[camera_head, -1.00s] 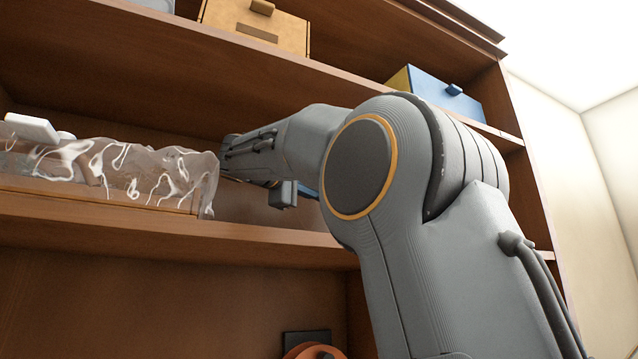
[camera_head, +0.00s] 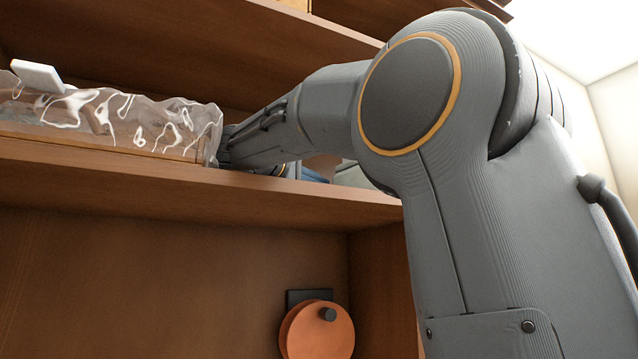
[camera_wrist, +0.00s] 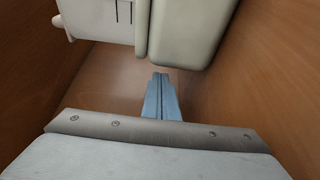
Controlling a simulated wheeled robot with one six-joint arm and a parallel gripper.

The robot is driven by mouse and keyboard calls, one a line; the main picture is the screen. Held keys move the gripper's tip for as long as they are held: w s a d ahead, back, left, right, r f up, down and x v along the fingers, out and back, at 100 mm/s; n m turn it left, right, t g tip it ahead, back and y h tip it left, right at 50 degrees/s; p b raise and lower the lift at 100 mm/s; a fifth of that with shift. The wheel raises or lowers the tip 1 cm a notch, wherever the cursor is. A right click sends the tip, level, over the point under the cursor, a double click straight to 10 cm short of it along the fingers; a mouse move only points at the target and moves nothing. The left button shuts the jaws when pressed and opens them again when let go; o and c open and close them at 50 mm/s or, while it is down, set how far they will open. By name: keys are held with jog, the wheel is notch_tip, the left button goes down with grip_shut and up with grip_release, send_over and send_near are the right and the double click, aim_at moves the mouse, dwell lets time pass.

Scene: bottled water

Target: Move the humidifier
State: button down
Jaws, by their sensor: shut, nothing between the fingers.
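A pale cream, rounded appliance (camera_wrist: 185,28), perhaps the humidifier, fills the top middle of the wrist view and is cut off by the frame edge. My gripper (camera_wrist: 161,78) shows there as blue-grey fingers, closed together and empty, pointing towards the appliance's lower edge. Whether they touch it I cannot tell. In the head view my arm reaches onto the middle shelf and hides most of my gripper. A pale grey-green thing (camera_head: 352,175) shows partly behind my arm on that shelf; I cannot tell whether it is the same appliance.
A clear plastic-wrapped pack (camera_head: 120,125) lies on the middle shelf (camera_head: 180,190), close beside my wrist. A white item (camera_head: 38,76) rests on it. A round orange thing (camera_head: 317,332) is below. In the wrist view, wooden walls (camera_wrist: 270,80) stand on both sides and a white box (camera_wrist: 100,18) is upper left.

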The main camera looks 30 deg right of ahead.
jog(key=shift+s, duration=0.1)
jog(key=shift+s+d+b, duration=0.1)
jog(key=shift+s+b, duration=0.9)
jog(key=shift+b, duration=0.15)
jog(key=shift+w, duration=0.1)
jog(key=shift+w, duration=0.3)
notch_tip(320, 180, up, 10)
jog(key=s+d+b, duration=0.2)
jog(key=s+b, duration=0.6)
jog(key=s, duration=1.2)
jog(key=shift+s+b, duration=0.35)
